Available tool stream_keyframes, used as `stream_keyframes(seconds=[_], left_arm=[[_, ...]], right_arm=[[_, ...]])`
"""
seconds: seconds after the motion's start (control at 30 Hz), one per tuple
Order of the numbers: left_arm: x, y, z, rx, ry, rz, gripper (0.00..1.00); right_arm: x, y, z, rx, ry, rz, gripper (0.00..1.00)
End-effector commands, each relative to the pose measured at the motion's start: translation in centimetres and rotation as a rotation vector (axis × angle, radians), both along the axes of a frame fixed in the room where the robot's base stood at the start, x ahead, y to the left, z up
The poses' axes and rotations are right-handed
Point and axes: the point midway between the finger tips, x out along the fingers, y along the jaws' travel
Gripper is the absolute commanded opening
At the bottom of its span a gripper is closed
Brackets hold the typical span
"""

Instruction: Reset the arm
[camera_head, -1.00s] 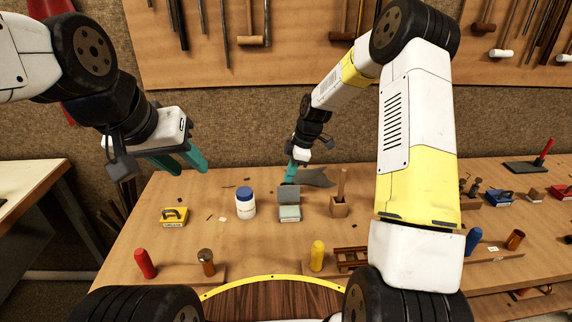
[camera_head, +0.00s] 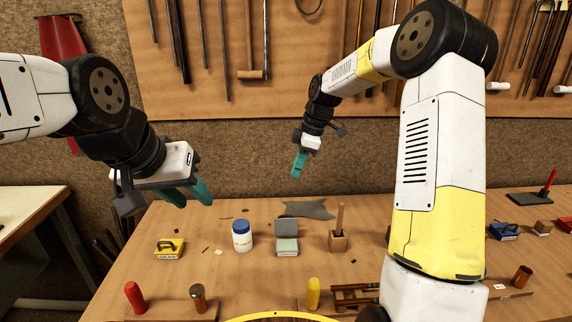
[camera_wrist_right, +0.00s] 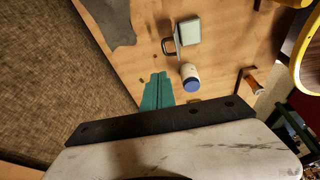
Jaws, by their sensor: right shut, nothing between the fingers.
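My right gripper (camera_head: 299,165) is raised above the back of the workbench (camera_head: 215,280), in front of the brown wall. Its teal fingers are together with nothing between them, as the right wrist view (camera_wrist_right: 158,90) also shows. My left gripper (camera_head: 195,196) hangs at the left, above the bench's back left part. Its two teal fingers stand apart and nothing shows between them.
On the bench are a yellow block (camera_head: 169,248), a white jar with blue lid (camera_head: 242,238), a grey-topped box (camera_head: 287,246), a grey sheet (camera_head: 308,209) and a wooden holder (camera_head: 338,241). Tools hang on the pegboard (camera_head: 290,60) behind. Red and yellow handles stand in front.

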Motion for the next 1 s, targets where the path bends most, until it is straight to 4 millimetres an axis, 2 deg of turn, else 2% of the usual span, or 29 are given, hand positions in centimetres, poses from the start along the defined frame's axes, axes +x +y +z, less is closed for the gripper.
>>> stream_keyframes(seconds=[0.17, 0.3, 0.5, 0.67, 0.8, 0.9, 1.0], left_arm=[[0.0, 0.0, 0.0, 0.0, 0.0, 0.0, 0.36], [0.0, 0.0, 0.0, 0.0, 0.0, 0.0, 0.36], [0.0, 0.0, 0.0, 0.0, 0.0, 0.0, 0.36], [0.0, 0.0, 0.0, 0.0, 0.0, 0.0, 0.36], [0.0, 0.0, 0.0, 0.0, 0.0, 0.0, 0.36], [0.0, 0.0, 0.0, 0.0, 0.0, 0.0, 0.36], [0.0, 0.0, 0.0, 0.0, 0.0, 0.0, 0.36]], right_arm=[[-3.4, -0.8, 4.2, -0.03, -0.02, -0.161, 0.0], [-8.1, -2.1, 8.1, -0.036, -0.039, -0.39, 0.0], [-15.6, -4.0, 11.9, 0.021, -0.07, -0.731, 0.0], [-21.7, -5.3, 13.2, 0.123, -0.078, -0.999, 0.0], [-26.3, -6.2, 13.1, 0.236, -0.066, -1.207, 0.0], [-28.6, -6.5, 12.6, 0.309, -0.049, -1.314, 0.0], [-30.1, -6.6, 12.2, 0.357, -0.031, -1.384, 0.0]])
